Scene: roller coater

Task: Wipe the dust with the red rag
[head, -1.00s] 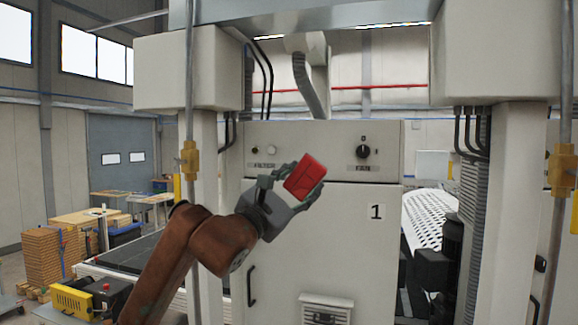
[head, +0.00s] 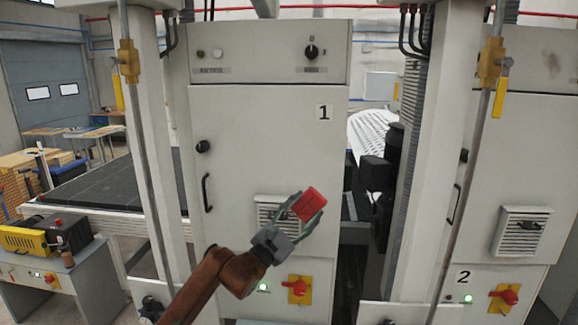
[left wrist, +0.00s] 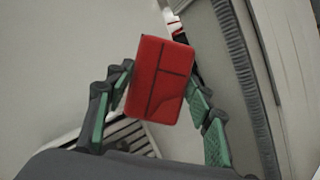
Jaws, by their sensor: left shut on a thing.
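The red rag (head: 309,204) is a small folded red block with dark crease lines. My left gripper (head: 305,207) is shut on it and holds it up in front of cabinet 1 (head: 262,140), near the vent. In the left wrist view the red rag (left wrist: 160,80) sits between the two green-padded fingers of my left gripper (left wrist: 158,90). My right gripper is not in view.
A louvred vent (head: 270,212) is on cabinet 1, behind the gripper. A red switch on a yellow plate (head: 297,289) is below. Cabinet 2 (head: 515,130) stands at the right. Pale posts (head: 405,200) flank cabinet 1. A dark conveyor bed (head: 110,187) lies at the left.

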